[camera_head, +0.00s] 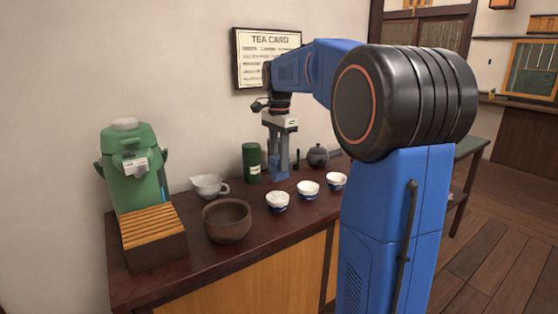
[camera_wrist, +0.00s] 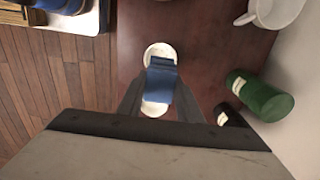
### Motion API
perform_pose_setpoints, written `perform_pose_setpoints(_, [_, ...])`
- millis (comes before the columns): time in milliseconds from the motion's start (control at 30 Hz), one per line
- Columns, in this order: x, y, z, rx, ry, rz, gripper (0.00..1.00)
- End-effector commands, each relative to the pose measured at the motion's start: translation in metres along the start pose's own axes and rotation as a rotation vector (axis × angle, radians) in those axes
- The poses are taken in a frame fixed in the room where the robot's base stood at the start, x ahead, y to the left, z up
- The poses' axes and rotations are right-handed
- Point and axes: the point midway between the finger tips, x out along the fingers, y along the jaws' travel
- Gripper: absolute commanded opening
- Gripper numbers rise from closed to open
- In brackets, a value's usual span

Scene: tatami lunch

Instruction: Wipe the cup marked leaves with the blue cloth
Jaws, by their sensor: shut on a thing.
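My gripper (camera_head: 279,174) points down over the dark counter, behind the row of cups in the head view. It is shut on the blue cloth (camera_wrist: 161,80), which hangs between the fingers in the wrist view. Three small white cups with blue marks stand in a row: a left cup (camera_head: 277,203), a middle cup (camera_head: 308,190) and a right cup (camera_head: 336,181). Their marks are too small to read, so I cannot tell which has leaves. In the wrist view white cup surfaces show above (camera_wrist: 158,49) and below the cloth, partly covered. I cannot tell whether the cloth touches them.
A green canister (camera_head: 251,163) stands left of my gripper, and a dark teapot (camera_head: 318,155) right of it. A white pitcher (camera_head: 207,185), brown bowl (camera_head: 227,222), slatted wooden box (camera_head: 152,240) and green dispenser (camera_head: 133,175) fill the left. The counter's front strip is clear.

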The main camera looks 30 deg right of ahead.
Motion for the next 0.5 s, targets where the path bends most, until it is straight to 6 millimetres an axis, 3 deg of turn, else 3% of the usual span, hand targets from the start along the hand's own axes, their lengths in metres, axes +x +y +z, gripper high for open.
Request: perform_pose_setpoints(500, [0.031, 0.0, 0.0, 0.0, 0.0, 0.001, 0.14])
